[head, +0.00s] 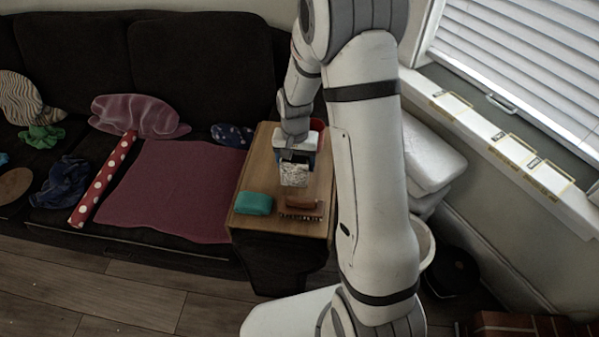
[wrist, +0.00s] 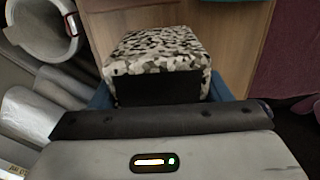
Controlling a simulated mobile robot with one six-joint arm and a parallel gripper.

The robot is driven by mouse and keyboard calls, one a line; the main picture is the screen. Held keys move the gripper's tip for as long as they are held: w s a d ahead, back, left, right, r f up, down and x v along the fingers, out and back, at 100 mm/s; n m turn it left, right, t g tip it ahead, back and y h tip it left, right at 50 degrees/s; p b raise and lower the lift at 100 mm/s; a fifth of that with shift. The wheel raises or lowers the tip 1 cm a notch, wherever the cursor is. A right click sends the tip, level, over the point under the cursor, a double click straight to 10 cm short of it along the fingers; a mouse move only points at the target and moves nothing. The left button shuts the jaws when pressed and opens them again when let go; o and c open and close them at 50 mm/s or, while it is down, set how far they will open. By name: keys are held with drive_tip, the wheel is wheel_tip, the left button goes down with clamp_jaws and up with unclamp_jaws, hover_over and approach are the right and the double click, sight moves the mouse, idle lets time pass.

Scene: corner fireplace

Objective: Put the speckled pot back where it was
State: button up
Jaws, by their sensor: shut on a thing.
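The speckled pot (head: 294,174) is a small block-like thing with a black, grey and white pattern. In the head view it is at my gripper (head: 294,157), over the small wooden table (head: 256,171). In the wrist view the speckled pot (wrist: 158,50) shows close up, and my gripper (wrist: 160,92) is shut on it. My fingers are mostly hidden behind the pot and the gripper body. I cannot tell whether the pot touches the table top.
A teal thing (head: 253,203) and a brown brush (head: 302,208) lie at the table's front edge. A dark sofa with a maroon cloth (head: 175,190) stands to the left. White cushions (head: 430,155) and a bin (head: 424,243) are right of the table, partly behind my arm.

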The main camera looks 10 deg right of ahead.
drive_tip(key=shift+f, duration=2.2)
drive_tip(key=shift+f+b, duration=0.2)
drive_tip(key=shift+b, duration=0.15)
drive_tip(key=o, duration=1.2)
drive_tip(key=shift+r, duration=0.1)
